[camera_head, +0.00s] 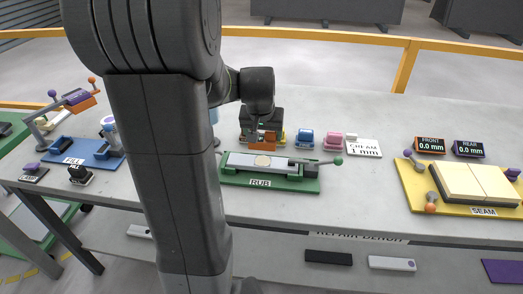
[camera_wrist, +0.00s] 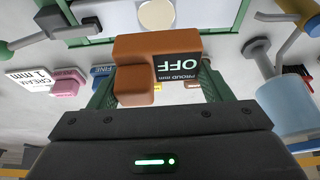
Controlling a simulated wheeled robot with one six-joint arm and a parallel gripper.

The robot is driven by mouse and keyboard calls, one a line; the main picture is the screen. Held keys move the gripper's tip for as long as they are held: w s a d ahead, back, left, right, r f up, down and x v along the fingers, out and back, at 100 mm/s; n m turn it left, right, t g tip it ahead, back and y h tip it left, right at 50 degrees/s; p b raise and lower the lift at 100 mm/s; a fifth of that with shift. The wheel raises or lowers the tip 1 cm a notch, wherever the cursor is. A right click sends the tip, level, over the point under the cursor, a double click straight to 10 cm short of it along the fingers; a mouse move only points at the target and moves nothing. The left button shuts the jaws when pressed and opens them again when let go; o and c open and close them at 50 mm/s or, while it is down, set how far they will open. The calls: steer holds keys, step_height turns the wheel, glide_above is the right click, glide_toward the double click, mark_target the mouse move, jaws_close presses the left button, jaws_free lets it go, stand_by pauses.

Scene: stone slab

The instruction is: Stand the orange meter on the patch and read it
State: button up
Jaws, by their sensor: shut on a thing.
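My gripper (camera_wrist: 157,88) is shut on the orange meter (camera_wrist: 140,50), with its green fingers on either side. The meter's dark display reads OFF, with "PROUD mm" beside it. In the head view the meter (camera_head: 262,138) hangs under my wrist, just beyond the green RUB fixture (camera_head: 230,181). The round cream patch (camera_head: 262,161) lies on the pale slab (camera_head: 240,159) clamped in that fixture. The meter's height over the bench cannot be told.
Blue (camera_head: 305,137) and pink (camera_head: 333,140) blocks and a "CREAM 1 mm" card (camera_head: 363,148) sit right of the meter. A blue cup (camera_wrist: 284,103) stands close by in the wrist view. A yellow SEAM fixture (camera_head: 415,190) is at right.

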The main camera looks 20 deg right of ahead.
steer(key=shift+f, duration=2.95)
steer(key=shift+f, duration=0.2)
steer(key=o, duration=1)
steer(key=shift+o, duration=0.2)
steer(key=shift+r, duration=0.45)
steer(key=v, duration=1.1)
steer(key=shift+s+r, duration=0.15)
steer(key=shift+r, duration=0.05)
steer(key=shift+a, duration=0.1)
